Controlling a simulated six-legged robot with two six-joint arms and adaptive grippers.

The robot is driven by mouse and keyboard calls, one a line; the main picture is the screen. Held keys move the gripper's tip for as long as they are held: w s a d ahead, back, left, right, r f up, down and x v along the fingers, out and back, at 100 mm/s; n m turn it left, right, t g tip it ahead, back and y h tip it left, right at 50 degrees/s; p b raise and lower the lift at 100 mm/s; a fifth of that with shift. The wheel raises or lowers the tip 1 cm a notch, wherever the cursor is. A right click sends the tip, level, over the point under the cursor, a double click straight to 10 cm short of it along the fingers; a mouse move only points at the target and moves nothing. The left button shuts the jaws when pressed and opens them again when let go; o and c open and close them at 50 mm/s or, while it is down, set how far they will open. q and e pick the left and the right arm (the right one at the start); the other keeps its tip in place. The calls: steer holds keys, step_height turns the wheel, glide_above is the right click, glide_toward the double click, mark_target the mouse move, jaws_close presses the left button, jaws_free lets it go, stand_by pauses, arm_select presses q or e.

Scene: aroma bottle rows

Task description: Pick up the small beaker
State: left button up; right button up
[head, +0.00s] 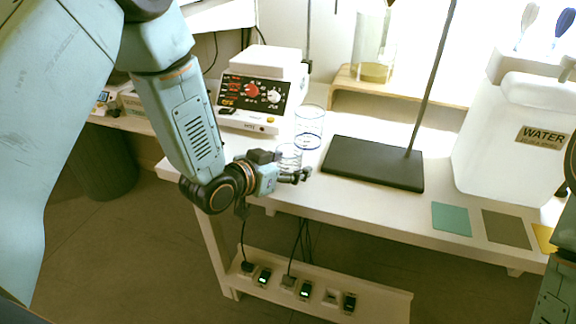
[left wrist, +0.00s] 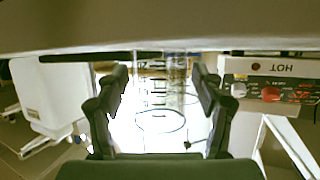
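The small beaker (head: 288,158) is clear glass and stands near the front edge of the white bench, in front of a larger clear beaker (head: 309,124). My left gripper (head: 300,175) is at the small beaker's front side and hides its lower part. In the left wrist view my left gripper (left wrist: 160,108) has its two dark fingers wide apart. Clear glass with graduation marks and a blue ring (left wrist: 160,120) shows between them. I cannot tell whether the fingers touch it. My right gripper is out of view.
A hot plate device (head: 258,90) stands behind and left of the beakers. A dark stand base (head: 374,163) with a tilted-looking rod is to the right. A white water container (head: 510,145) and coloured squares (head: 451,219) are further right. The bench front edge is close.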

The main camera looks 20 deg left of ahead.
arm_select(q)
steer(key=c, duration=1)
steer(key=shift+c, duration=0.2)
steer(key=shift+r, duration=0.1)
